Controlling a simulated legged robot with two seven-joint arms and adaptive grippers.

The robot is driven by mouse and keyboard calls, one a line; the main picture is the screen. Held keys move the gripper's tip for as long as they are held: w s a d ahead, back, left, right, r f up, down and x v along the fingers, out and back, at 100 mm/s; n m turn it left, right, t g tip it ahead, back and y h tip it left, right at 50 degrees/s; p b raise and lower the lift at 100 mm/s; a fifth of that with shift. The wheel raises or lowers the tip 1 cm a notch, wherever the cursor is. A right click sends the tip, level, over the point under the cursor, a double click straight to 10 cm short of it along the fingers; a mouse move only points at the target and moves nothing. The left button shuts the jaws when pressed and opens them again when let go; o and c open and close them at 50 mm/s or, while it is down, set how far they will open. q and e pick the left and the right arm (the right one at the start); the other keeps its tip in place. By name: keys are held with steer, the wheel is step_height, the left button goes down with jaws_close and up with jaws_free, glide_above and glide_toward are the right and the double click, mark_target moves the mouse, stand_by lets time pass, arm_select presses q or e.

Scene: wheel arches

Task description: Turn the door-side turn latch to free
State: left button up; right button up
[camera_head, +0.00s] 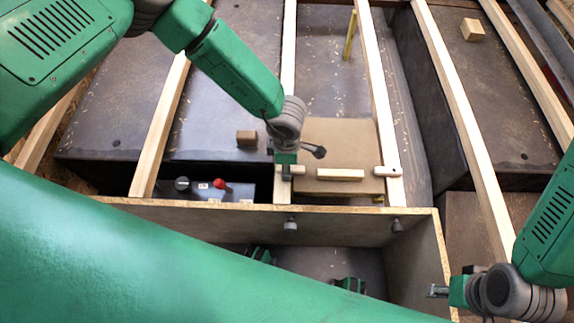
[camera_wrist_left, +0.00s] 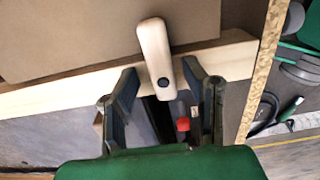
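A pale wooden turn latch (camera_wrist_left: 154,48) with a dark pivot screw shows in the left wrist view. It lies across a wooden batten (camera_wrist_left: 60,90), with one end over a brown panel (camera_wrist_left: 100,25). My left gripper (camera_wrist_left: 160,70) is open, one finger on each side of the latch's near end; I cannot tell whether they touch it. In the head view the left gripper (camera_head: 285,172) partly hides this latch (camera_head: 297,169). A second turn latch (camera_head: 387,171) sits on the batten right of the panel. My right gripper (camera_head: 438,291) is apart at lower right, its opening unclear.
The panel carries a pale wooden bar (camera_head: 340,174). A plywood edge (camera_head: 350,209) runs in front. Several battens cross the floor; a small wood block (camera_head: 246,138) lies behind.

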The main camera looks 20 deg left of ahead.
arm_select(q)
steer(key=shift+d, duration=0.25)
steer(key=c, duration=0.6)
steer(key=shift+d+r, duration=0.1)
steer(key=shift+d, duration=0.1)
jaws_close()
steer(key=shift+d, duration=0.1)
arm_select(e)
steer(key=shift+d+f, duration=0.15)
steer(key=shift+d, duration=0.3)
steer(key=shift+a, duration=0.1)
